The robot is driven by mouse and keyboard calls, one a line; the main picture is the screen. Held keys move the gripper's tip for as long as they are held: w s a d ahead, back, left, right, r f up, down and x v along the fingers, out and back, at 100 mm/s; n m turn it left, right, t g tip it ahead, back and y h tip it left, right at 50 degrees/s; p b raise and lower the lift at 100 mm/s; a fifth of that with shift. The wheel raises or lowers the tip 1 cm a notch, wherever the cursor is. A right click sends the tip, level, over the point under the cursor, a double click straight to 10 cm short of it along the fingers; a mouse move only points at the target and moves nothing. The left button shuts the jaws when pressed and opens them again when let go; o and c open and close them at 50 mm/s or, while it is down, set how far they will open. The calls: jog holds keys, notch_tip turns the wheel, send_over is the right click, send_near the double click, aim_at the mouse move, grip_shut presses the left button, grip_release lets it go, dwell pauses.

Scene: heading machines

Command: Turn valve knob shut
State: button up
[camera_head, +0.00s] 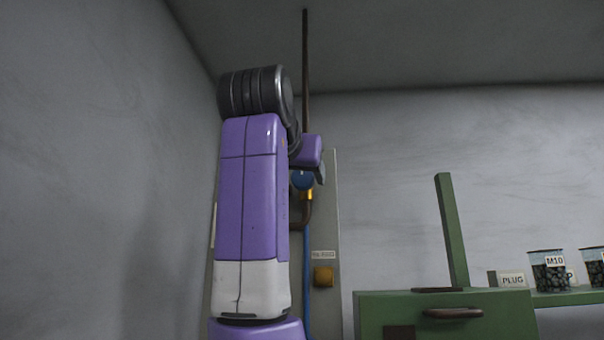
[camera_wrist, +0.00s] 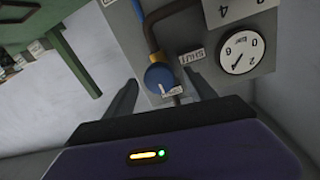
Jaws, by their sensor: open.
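The blue round valve knob (camera_wrist: 158,76) sits on a brown pipe on the grey panel (camera_wrist: 140,42) in the wrist view. A small white tag (camera_wrist: 172,90) is at its near edge, its print too small to read. A "SHUT" label (camera_wrist: 193,57) is right of the knob. My gripper (camera_wrist: 165,82) is open, with one finger on each side of the knob and visible gaps; whether either finger touches it cannot be told. In the head view the blue knob (camera_head: 302,180) shows partly behind my arm, above a brass fitting (camera_head: 307,195).
A round gauge (camera_wrist: 241,53) is on the panel right of the knob. A green cabinet (camera_head: 480,318) with an upright post (camera_head: 452,230) stands to the right, beside a shelf with labelled jars (camera_head: 549,272).

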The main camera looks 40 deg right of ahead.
aim_at(302, 177)
jog(key=shift+p+x, duration=0.4)
jog(key=shift+x, duration=1.2)
jog(key=shift+c, duration=0.2)
jog(key=c, duration=1.3)
